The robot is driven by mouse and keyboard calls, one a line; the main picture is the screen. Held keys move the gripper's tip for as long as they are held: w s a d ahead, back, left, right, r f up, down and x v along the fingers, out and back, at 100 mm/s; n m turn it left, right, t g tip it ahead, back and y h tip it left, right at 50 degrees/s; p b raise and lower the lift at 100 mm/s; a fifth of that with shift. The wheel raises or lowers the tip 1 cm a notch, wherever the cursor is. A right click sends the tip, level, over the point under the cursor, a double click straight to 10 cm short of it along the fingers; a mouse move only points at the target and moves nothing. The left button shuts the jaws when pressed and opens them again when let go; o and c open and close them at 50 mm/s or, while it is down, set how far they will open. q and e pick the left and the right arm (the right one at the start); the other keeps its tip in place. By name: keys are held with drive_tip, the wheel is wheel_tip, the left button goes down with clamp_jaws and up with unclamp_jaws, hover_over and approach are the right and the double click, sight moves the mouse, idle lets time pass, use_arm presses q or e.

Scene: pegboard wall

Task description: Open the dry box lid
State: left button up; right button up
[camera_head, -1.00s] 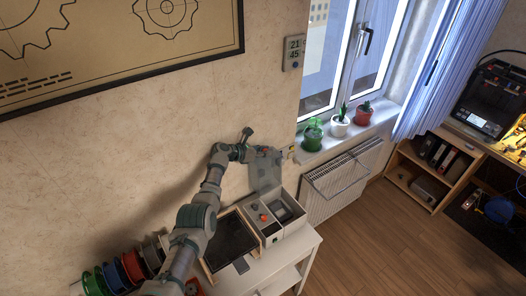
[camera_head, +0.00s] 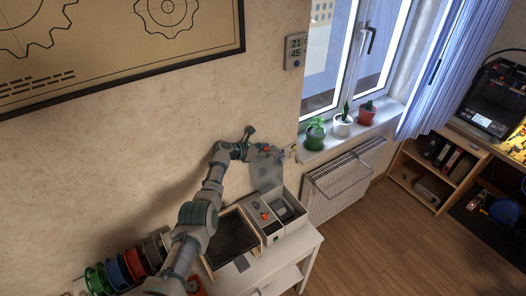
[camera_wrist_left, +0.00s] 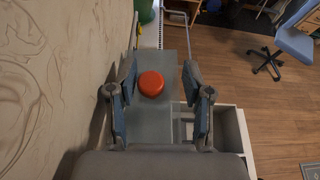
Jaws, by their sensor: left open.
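The dry box (camera_head: 293,228) is a pale box on the white table by the wall, with its top open and grey compartments showing inside. Its translucent grey lid (camera_head: 267,178) stands raised at the box's wall side. The lid also shows in the left wrist view (camera_wrist_left: 152,122), with a round orange-red knob (camera_wrist_left: 151,84) on it. My left gripper (camera_head: 272,152) is at the upper part of the raised lid. In the left wrist view its two fingers (camera_wrist_left: 160,84) are spread on either side of the knob, with gaps between. My right gripper is not in view.
A dark-topped tray (camera_head: 232,238) sits left of the box, and several coloured spools (camera_head: 130,266) stand further left. A radiator with a rack (camera_head: 344,182) is right of the table. Potted plants (camera_head: 342,124) line the windowsill. The floor (camera_head: 375,250) at right is clear.

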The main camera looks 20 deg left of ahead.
use_arm(q)
drive_tip(key=shift+v, duration=3.45)
drive_tip(key=shift+a+f, duration=0.1)
drive_tip(key=shift+f, duration=0.1)
